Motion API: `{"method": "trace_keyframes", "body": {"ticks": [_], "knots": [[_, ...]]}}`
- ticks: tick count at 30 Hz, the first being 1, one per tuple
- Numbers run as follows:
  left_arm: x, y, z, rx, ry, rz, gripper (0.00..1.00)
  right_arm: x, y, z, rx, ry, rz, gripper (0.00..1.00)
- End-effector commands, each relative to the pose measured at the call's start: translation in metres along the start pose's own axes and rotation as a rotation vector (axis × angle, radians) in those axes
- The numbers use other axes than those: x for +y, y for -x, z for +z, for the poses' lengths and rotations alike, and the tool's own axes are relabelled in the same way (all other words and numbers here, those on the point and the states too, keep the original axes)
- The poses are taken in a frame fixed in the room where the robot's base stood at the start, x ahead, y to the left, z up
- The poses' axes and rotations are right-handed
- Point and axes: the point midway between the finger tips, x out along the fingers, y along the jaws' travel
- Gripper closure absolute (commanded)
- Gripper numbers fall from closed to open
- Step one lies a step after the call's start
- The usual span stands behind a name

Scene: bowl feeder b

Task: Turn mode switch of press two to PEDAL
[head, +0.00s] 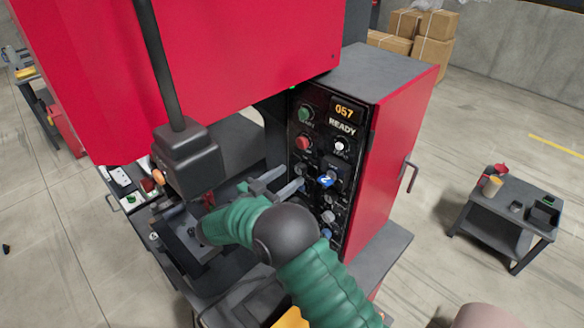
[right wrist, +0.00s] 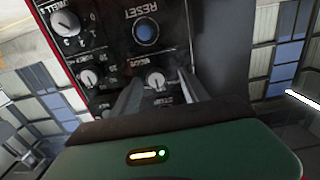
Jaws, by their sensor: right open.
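The black control panel (head: 318,165) of the red press has a lit display (head: 344,113) reading 057 READY, buttons and small knobs. My right gripper (head: 290,178) is open in front of the panel's left side. In the right wrist view, where the lettering is upside down, its two fingers (right wrist: 160,84) stand on either side of a small pale knob (right wrist: 155,79). I cannot tell if they touch it. The label by this knob is too blurred to read surely, and its lower part is hidden. A blue RESET button (right wrist: 147,33) sits beyond it. My left gripper is not in view.
Another pale knob (right wrist: 89,79) and a larger dial (right wrist: 66,22) lie to the left in the wrist view. A black hanging box (head: 188,160) on a pole stands left of my right arm. A grey cart (head: 506,214) stands at the right on open floor.

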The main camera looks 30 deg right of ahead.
Motion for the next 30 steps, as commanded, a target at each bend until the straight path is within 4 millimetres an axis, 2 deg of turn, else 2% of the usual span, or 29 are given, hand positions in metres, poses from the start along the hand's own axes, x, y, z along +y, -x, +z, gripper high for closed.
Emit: {"method": "trace_keyframes", "body": {"ticks": [3,6,14,25,30], "knots": [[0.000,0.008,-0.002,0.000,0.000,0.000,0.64,0.001,-0.016,-0.003,0.000,0.000,0.001,0.48],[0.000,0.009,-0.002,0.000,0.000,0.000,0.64,0.001,-0.023,-0.002,0.000,0.000,-0.001,0.48],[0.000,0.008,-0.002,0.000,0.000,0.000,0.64,-0.001,-0.025,0.001,0.000,0.001,-0.001,0.49],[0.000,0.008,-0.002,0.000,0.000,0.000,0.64,-0.001,-0.024,-0.001,0.001,-0.001,-0.003,0.98],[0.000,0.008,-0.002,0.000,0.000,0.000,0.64,-0.001,-0.025,-0.001,0.002,-0.001,-0.002,1.00]]}}
